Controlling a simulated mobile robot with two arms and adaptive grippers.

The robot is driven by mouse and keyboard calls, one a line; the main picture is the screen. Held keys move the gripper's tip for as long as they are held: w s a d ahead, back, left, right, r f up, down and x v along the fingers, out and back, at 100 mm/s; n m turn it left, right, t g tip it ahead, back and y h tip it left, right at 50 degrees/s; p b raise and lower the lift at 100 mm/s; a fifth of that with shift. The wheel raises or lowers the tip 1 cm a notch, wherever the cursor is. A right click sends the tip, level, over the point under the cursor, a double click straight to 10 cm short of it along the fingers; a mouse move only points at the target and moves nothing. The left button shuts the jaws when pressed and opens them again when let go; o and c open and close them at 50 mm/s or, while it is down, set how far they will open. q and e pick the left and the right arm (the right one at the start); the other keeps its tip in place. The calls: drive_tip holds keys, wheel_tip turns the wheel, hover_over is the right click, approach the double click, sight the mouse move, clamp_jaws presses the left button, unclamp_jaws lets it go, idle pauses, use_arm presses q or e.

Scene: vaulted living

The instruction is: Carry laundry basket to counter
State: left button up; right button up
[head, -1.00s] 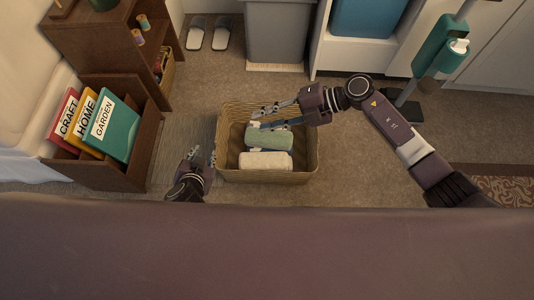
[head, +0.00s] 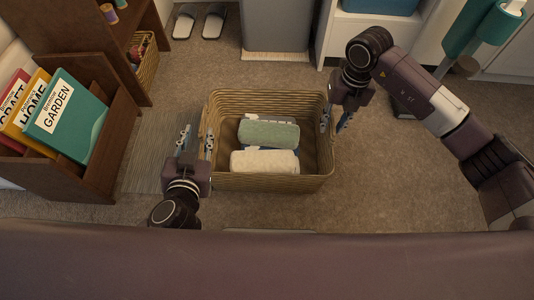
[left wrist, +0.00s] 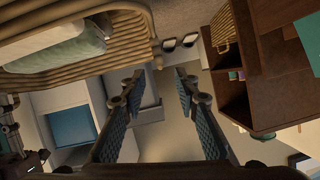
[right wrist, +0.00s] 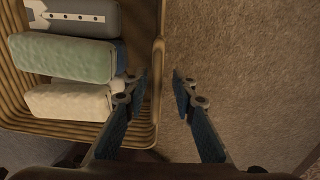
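The woven laundry basket (head: 270,182) stands upright on the carpet, with a rolled green towel (head: 268,133) and a rolled white towel (head: 264,161) inside. In the right wrist view, a grey item with a white strip (right wrist: 75,16) also lies in it. My left gripper (head: 197,139) is open at the basket's left wall; I cannot tell whether its fingers straddle the rim. My right gripper (head: 336,119) is open at the right wall. In the right wrist view, the right rim (right wrist: 157,90) shows between its spread fingers. Neither gripper is closed on anything.
A brown wooden rack with books (head: 66,120) stands at the left, near a shelf with a small basket (head: 147,65). Slippers (head: 213,22), a grey bin (head: 277,28) and a white cabinet (head: 375,24) are behind.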

sight(202, 119)
use_arm(q)
drive_tip(key=shift+f, duration=0.1)
